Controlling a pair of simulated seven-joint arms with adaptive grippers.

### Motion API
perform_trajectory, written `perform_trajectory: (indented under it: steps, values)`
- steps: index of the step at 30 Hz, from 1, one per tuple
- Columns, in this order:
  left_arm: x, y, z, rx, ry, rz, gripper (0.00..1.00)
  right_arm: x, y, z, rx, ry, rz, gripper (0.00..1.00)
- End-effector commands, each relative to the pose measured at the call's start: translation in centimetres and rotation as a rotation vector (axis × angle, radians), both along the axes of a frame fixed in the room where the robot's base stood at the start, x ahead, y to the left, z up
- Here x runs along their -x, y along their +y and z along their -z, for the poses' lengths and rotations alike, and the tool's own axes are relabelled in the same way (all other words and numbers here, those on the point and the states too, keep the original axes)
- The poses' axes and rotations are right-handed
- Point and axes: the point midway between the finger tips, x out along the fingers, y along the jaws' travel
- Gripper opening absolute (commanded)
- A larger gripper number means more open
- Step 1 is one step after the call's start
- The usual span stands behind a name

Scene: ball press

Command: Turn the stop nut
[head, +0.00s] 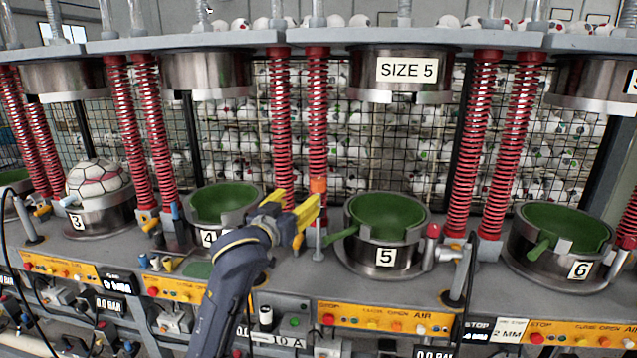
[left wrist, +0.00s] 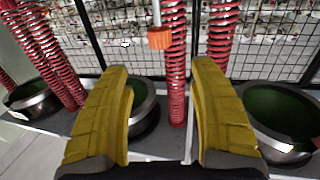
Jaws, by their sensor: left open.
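The orange stop nut (head: 318,186) sits on a thin upright rod (head: 318,240) between bowls 4 and 5, in front of the red springs. My left gripper (head: 299,202) is open, with its yellow fingers just left of and below the nut in the head view. In the left wrist view, the nut (left wrist: 160,38) shows beyond the open fingertips (left wrist: 160,66), at a spot between them across the picture. Nothing is held between the fingers, and no contact with the nut is visible. My right gripper is not in view.
Green-lined press bowl 5 (head: 385,220) stands right of the rod, and bowl 4 (head: 222,205) stands left. Red springs (head: 318,110) rise close behind the nut. A "SIZE 5" press head (head: 400,75) hangs above bowl 5. A ball (head: 97,180) rests in station 3.

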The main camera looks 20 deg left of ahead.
Motion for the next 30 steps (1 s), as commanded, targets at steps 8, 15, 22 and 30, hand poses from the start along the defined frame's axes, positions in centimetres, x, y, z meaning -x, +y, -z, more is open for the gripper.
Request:
perform_trajectory:
  steps: [8, 15, 22, 30]
  values:
    - [-5.2, -0.5, 0.0, -0.001, 0.002, -0.001, 0.61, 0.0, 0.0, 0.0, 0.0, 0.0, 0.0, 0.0]
    - [-9.3, -0.9, 0.0, -0.002, 0.002, -0.002, 0.61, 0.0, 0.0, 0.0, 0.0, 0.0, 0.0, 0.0]
    - [-12.1, -1.2, 0.0, -0.001, 0.0, -0.001, 0.61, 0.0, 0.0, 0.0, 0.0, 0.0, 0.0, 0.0]
    - [-13.6, -1.4, 0.0, -0.001, 0.0, 0.0, 0.61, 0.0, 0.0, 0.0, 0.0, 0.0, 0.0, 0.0]
